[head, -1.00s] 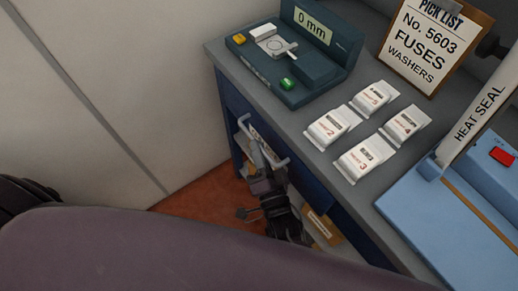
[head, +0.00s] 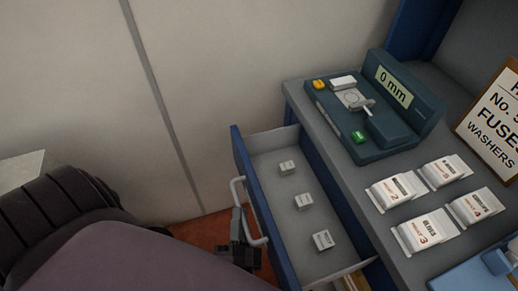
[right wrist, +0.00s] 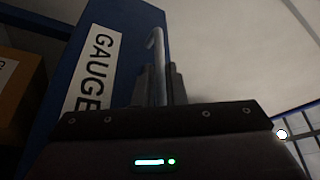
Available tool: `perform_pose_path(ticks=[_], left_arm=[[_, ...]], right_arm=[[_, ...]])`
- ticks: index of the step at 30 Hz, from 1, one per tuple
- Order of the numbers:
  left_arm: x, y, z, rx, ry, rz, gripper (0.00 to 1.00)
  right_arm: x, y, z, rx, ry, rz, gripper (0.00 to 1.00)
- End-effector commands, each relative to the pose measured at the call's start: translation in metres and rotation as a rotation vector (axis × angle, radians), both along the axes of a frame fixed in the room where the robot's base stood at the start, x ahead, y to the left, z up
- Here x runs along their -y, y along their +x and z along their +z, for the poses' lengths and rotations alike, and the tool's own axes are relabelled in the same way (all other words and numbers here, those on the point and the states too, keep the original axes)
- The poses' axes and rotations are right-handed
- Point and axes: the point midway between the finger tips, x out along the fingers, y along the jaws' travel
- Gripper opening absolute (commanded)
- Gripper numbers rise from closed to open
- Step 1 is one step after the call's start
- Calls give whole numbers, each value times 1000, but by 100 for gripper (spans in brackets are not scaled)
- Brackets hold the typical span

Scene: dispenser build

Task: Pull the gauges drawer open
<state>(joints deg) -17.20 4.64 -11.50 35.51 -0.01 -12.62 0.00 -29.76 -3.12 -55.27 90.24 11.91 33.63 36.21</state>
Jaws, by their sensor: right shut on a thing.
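The gauges drawer (head: 268,162) is blue with a grey inside and stands pulled out from the bench in the head view. In the right wrist view the fingers (right wrist: 154,85) close around the handle (right wrist: 155,50), beside the white label (right wrist: 95,70) on the blue front. My left gripper is not in view.
On the grey bench top stand a dark green gauge device (head: 375,110) reading 0 mm, several white packets (head: 428,229) and a pick list board (head: 490,115). Another compartment with a tan item (head: 352,281) shows below right. A pale wall (head: 215,90) is to the left.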

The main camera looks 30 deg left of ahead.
Motion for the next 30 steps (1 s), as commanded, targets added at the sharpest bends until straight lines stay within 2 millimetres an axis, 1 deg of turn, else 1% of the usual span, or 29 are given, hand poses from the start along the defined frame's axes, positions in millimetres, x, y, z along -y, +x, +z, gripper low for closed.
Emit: perform_pose_path(ticks=[6,16,17,21,22,30], left_arm=[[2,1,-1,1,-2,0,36],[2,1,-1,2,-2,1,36],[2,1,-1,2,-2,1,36],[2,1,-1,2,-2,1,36],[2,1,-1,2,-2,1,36],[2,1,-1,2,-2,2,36]], right_arm=[[-7,-9,-1,0,-2,-1,0],[-7,-9,-1,0,-2,-1,0],[-7,-9,-1,0,-2,-1,12],[-7,-9,-1,0,-2,-1,30],[-7,-9,-1,0,-2,-1,32],[-7,-9,0,0,-1,-1,32]])
